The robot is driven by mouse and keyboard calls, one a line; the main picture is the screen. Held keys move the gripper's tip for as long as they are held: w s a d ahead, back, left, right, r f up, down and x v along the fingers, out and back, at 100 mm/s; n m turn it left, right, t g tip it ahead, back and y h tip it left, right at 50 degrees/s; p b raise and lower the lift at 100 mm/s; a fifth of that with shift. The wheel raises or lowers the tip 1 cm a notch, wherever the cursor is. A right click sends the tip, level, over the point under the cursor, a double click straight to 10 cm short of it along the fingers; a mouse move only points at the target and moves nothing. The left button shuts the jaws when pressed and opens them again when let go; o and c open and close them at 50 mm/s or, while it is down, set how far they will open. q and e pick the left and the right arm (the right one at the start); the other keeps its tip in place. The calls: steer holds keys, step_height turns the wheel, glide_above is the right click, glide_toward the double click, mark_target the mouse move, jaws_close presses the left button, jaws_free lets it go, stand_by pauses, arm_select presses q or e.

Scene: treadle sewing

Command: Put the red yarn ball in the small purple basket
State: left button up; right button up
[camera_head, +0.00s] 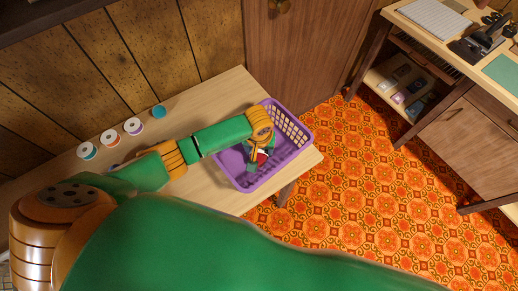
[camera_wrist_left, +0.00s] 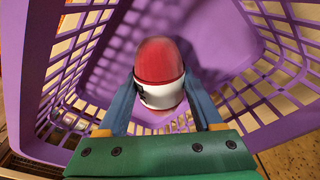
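The purple basket (camera_head: 284,165) stands at the right end of the wooden table. My left gripper (camera_head: 259,152) reaches down into it. The red yarn ball (camera_head: 262,156) shows small and partly covered by the gripper in the head view. In the left wrist view, the red ball (camera_wrist_left: 160,60) with a white band sits between the two blue fingers (camera_wrist_left: 160,92), which touch its sides. The basket's purple floor and lattice walls (camera_wrist_left: 63,62) surround it. I cannot tell whether the ball touches the floor. My right gripper is in neither view.
Several thread spools (camera_head: 133,126) stand along the back of the wooden table (camera_head: 190,105). A wood-panelled wall and a door (camera_head: 305,45) are behind. A desk (camera_head: 450,40) with a dark machine stands at right. The orange patterned floor (camera_head: 400,200) between is clear.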

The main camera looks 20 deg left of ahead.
mark_target(259, 154)
arm_select(q)
steer(key=o, duration=0.4)
steer(key=shift+c, duration=0.2)
step_height(259, 154, up, 12)
steer(key=s+p, duration=0.1)
steer(key=p, duration=0.1)
steer(key=shift+s+d, duration=0.25)
steer(key=shift+s, duration=0.1)
steer(key=shift+r, duration=0.1)
